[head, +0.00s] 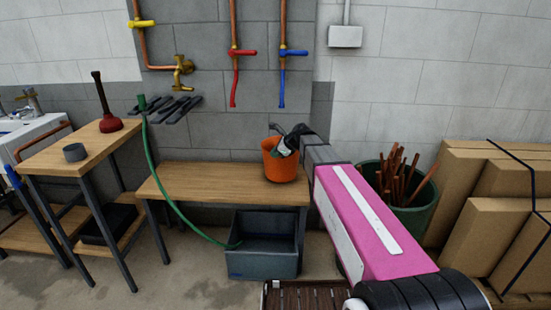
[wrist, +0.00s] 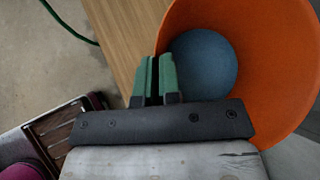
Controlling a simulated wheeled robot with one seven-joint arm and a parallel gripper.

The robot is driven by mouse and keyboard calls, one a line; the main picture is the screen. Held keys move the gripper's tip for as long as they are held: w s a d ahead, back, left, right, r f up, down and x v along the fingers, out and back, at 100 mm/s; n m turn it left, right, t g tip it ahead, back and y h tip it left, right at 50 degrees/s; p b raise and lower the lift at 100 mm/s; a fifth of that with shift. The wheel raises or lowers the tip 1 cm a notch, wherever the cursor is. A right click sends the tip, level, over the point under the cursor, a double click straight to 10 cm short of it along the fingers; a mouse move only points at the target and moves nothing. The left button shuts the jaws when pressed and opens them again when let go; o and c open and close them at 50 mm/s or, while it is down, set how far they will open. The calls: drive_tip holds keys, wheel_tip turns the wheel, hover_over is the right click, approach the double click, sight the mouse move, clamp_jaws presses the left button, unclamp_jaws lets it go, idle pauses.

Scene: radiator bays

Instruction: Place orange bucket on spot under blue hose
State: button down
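The orange bucket (head: 282,168) is upright at the right end of the wooden bench; whether it rests there or hangs just above I cannot tell. A blue ball (wrist: 204,64) lies inside the bucket (wrist: 281,60) in the wrist view. My gripper (wrist: 153,78) is at the bucket's rim, its green fingers close together, one over the inside and one outside, seemingly pinching the wall. The head view shows my gripper (head: 287,146) partly hidden at the rim. The blue hose (head: 282,92) hangs from a blue-handled tap, above the bucket in the picture. No marked spot is visible.
The wooden bench (head: 185,182) is clear left of the bucket. A green hose (head: 153,170) runs down across it into a grey bin (head: 262,255) below. A green tub of copper pipes (head: 416,220) and cardboard boxes (head: 475,235) stand right.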

drive_tip(key=shift+f, duration=1.05)
drive_tip(key=c, duration=1.3)
unclamp_jaws()
drive_tip(key=shift+f, duration=0.15)
drive_tip(key=v, duration=1.2)
drive_tip(key=s+d+f+n+g+h, duration=0.1)
drive_tip(key=s+d+f+n+h, duration=0.1)
drive_tip(key=s+d+f+n, duration=0.2)
drive_tip(key=s+d+f+n+g+h, duration=0.2)
drive_tip(key=s+d+f+n, duration=0.3)
drive_tip(key=s+f+n, duration=0.4)
drive_tip(key=s+d+f+n+g+h, duration=0.1)
drive_tip(key=s+d+f+n+h, duration=0.3)
drive_tip(key=s+f+n, duration=0.3)
drive_tip(key=shift+s+d+f, duration=0.2)
drive_tip(key=shift+s+f, duration=0.6)
drive_tip(key=shift+s, duration=0.05)
drive_tip(key=shift+s+d+f, duration=0.2)
drive_tip(key=shift+s+f, duration=0.65)
drive_tip(key=shift+s, duration=0.05)
